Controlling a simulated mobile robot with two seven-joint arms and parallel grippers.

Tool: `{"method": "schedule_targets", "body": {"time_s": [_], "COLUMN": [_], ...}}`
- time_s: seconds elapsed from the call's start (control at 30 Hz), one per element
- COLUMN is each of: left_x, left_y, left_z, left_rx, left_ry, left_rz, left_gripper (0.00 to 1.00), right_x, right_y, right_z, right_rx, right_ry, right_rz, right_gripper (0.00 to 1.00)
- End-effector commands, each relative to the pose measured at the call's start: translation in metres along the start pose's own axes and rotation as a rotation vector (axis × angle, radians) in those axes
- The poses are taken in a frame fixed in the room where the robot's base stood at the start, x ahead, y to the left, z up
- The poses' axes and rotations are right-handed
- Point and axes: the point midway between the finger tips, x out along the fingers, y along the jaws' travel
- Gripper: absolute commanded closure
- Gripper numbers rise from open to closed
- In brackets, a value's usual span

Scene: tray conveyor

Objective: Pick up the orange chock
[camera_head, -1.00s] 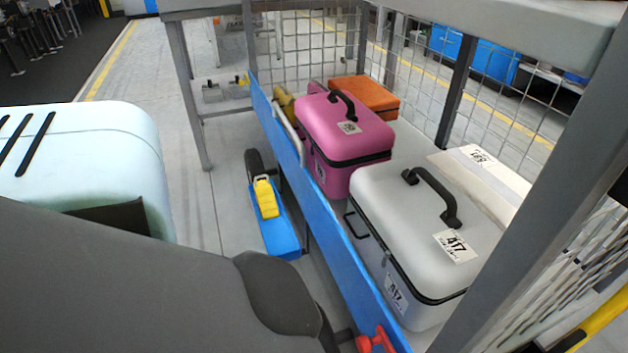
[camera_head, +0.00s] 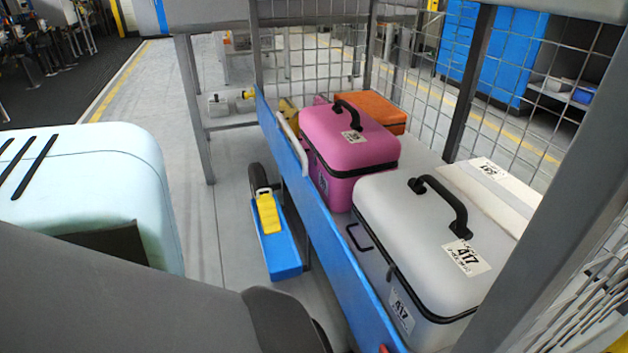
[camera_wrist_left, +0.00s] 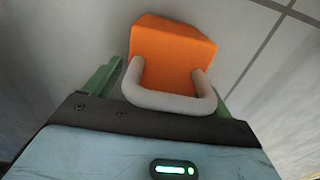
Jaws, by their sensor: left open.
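The orange chock (camera_wrist_left: 172,52) shows in the left wrist view. It is a wedge-like block with a pale grey loop handle (camera_wrist_left: 170,101) on the near side. It appears to rest on the light tiled floor. My left gripper (camera_wrist_left: 164,88) has green fingers to either side of the handle and is open. I cannot tell whether the fingers touch the chock. In the head view neither the chock nor the gripper shows; my own dark arm link covers the lower left. My right gripper is in neither view.
A mesh-sided cart with a blue side rail (camera_head: 335,268) holds a pink case (camera_head: 345,150), a grey case (camera_head: 440,235) and an orange case (camera_head: 372,110). A blue caster part with a yellow pedal (camera_head: 267,213) sticks out below it. Floor left of the cart is clear.

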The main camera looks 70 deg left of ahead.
Motion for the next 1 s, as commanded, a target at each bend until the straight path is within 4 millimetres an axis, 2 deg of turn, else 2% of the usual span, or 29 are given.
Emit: {"method": "schedule_targets", "body": {"time_s": [0.07,0.53,0.83,1.0], "left_x": [0.0,0.0,-0.002,-0.014], "left_y": [0.0,0.0,0.001,0.001], "left_z": [0.0,0.0,0.0,0.001], "left_rx": [0.0,0.0,-0.001,-0.001], "left_ry": [0.0,0.0,-0.001,-0.002], "left_rz": [0.0,0.001,0.002,0.003], "left_gripper": [0.2,0.82,0.83,0.83], "right_x": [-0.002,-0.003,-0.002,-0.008], "right_y": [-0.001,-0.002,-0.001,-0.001], "right_z": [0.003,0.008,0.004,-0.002], "right_rx": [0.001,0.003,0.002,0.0], "right_ry": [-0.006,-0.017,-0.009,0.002], "right_rz": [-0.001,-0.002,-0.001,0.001], "right_gripper": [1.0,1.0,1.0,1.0]}}
